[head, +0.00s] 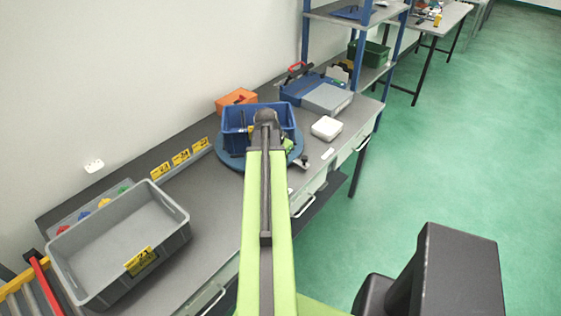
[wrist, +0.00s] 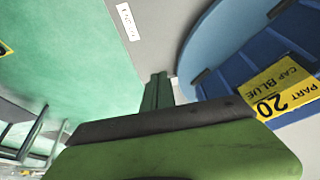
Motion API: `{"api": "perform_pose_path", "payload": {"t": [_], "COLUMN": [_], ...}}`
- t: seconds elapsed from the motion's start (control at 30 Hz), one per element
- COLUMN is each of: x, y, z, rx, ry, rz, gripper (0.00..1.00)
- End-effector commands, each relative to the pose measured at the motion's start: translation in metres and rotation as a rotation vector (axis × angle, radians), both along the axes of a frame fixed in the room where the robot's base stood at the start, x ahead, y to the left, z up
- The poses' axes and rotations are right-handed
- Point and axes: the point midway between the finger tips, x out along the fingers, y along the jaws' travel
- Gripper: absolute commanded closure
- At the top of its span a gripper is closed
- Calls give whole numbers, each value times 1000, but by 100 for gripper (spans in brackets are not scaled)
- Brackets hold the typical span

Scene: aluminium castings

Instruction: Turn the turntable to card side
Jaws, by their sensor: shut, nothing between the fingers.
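The blue round turntable (head: 226,160) lies on the grey bench, with a blue bin (head: 232,115) on it. My arm crosses in front and hides part of both. In the wrist view the turntable's curved light-blue edge (wrist: 207,42) is at the upper right. The blue bin (wrist: 238,70) is there too, with a yellow card (wrist: 285,92) reading "PART 20 CAP BLUE", upside down in the picture. My gripper (wrist: 157,88) is shut and empty, left of the turntable's edge in the wrist view. I cannot tell whether it touches the edge.
A white box (head: 326,128) and a blue-grey case (head: 327,99) stand right of the turntable. An orange box (head: 236,98) is behind it. A grey crate (head: 172,195) fills the bench's left end. A blue-post shelf (head: 305,40) rises at the far end. The green floor at right is open.

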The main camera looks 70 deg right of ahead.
Motion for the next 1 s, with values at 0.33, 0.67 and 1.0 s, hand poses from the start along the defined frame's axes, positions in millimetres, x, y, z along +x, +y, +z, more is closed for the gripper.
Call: {"api": "perform_pose_path", "payload": {"t": [0.33, 0.67, 1.0], "x": [2, 0, -9], "y": [-4, -24, -67], "z": [-16, -80, -93], "rx": [-2, -2, -1], "ry": [-1, -1, -2], "rz": [2, 9, 12], "gripper": [100, 100, 100]}}
